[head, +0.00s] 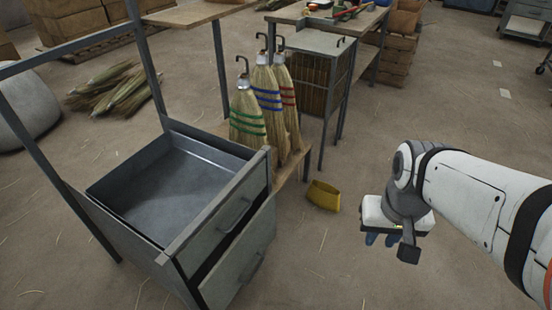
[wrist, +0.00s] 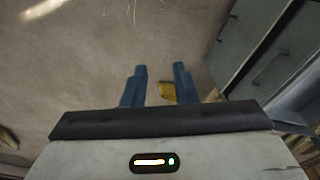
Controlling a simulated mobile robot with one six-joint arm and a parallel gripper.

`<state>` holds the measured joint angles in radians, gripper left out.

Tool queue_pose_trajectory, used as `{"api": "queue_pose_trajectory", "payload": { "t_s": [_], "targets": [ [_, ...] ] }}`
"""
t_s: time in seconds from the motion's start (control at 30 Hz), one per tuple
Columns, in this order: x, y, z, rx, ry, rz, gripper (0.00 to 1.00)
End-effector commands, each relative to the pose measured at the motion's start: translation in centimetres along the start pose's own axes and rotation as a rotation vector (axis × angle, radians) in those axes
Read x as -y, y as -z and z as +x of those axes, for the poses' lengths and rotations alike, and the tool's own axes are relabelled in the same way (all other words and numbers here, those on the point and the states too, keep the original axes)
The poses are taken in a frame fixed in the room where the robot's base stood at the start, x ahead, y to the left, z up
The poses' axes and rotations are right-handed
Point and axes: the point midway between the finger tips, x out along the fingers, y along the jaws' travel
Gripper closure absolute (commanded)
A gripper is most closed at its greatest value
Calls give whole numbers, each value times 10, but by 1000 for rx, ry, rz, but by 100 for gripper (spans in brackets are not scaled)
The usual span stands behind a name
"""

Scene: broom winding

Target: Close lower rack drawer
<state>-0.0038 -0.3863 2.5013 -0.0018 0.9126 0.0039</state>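The grey metal rack stands at the left in the head view. Its upper drawer front (head: 222,222) and lower drawer front (head: 243,262) each have a bar handle. The lower front stands out a little beyond the upper one, so the lower drawer looks partly open; its inside is hidden. An empty grey tray (head: 165,190) shows above the fronts. My gripper (head: 380,240) hangs in free space to the right of the rack, apart from both drawers. In the wrist view its two blue fingers (wrist: 160,68) are apart with nothing between them; drawer fronts (wrist: 245,45) show at the right.
A yellow dustpan-like piece (head: 323,195) lies on the floor between rack and arm. Straw bundles (head: 110,90) lie at the back left. Floor between gripper and drawers is mostly clear.

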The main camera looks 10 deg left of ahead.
Motion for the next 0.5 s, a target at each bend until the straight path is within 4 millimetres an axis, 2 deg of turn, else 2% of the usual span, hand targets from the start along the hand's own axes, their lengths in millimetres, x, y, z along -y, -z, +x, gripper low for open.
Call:
{"api": "queue_pose_trajectory", "payload": {
  "t_s": [0.13, 0.23, 0.5],
  "targets": [
    [11, 7, 12, 64, 44, 60, 74],
    [26, 17, 29, 158, 103, 160, 74],
    [89, 54, 89, 519, 271, 542, 74]
  ]
}}
